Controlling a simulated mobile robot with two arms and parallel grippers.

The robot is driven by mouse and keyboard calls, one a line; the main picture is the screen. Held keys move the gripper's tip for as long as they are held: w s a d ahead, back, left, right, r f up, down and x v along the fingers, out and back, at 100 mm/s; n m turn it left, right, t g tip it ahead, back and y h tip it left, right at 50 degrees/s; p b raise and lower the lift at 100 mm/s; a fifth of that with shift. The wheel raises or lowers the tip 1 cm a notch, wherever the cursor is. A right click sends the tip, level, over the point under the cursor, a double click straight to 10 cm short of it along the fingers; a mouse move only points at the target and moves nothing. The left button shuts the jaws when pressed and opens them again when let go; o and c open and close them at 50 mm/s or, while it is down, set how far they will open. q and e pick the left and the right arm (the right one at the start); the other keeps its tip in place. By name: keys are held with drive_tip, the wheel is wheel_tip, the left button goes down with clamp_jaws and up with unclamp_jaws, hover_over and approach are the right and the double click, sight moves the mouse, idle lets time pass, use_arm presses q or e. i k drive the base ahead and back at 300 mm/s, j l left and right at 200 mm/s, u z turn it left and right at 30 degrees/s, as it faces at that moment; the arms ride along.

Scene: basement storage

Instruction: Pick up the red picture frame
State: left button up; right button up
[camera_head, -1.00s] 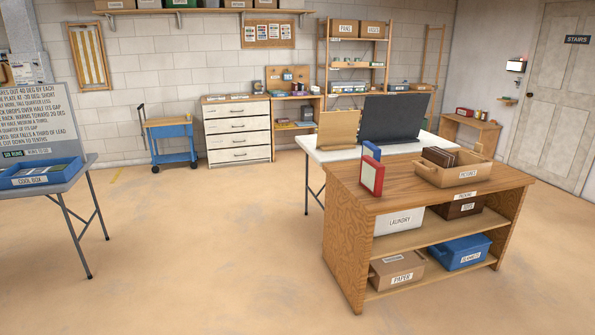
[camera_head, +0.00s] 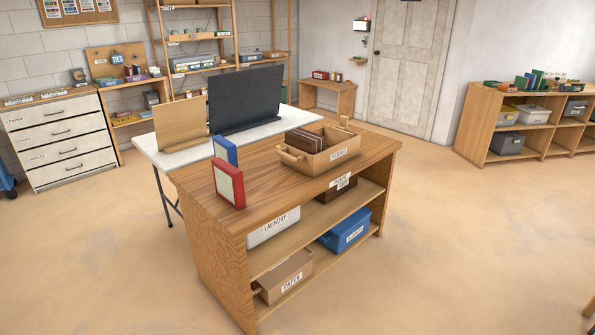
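The red picture frame (camera_head: 229,183) stands upright on the left end of a wooden shelf unit's top (camera_head: 270,192). Its pale front panel faces the camera. A blue picture frame (camera_head: 224,150) stands upright just behind it. To the right on the same top is a tan box (camera_head: 335,155) labelled as pictures, with several dark frames (camera_head: 304,140) in it. Neither of my grippers shows in the head view.
A white table (camera_head: 178,160) with a wooden board (camera_head: 180,123) and a dark panel (camera_head: 245,98) stands behind the unit. The unit's shelves hold a white laundry box (camera_head: 273,227), a blue box (camera_head: 342,231) and a paper box (camera_head: 285,277). Open floor (camera_head: 450,230) lies to the right and in front.

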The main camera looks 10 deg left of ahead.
sight(228, 180)
drive_tip(key=i+l+z, duration=0.1)
drive_tip(key=i+z, duration=0.35)
drive_tip(key=i, duration=0.35)
drive_tip(key=i+l+u, duration=0.15)
drive_tip(key=i+u, duration=0.25)
drive_tip(key=i+l+u, duration=0.25)
drive_tip(key=u, duration=0.15)
drive_tip(key=i+l+u, duration=0.45)
drive_tip(key=k+j, duration=0.05)
drive_tip(key=k, duration=0.05)
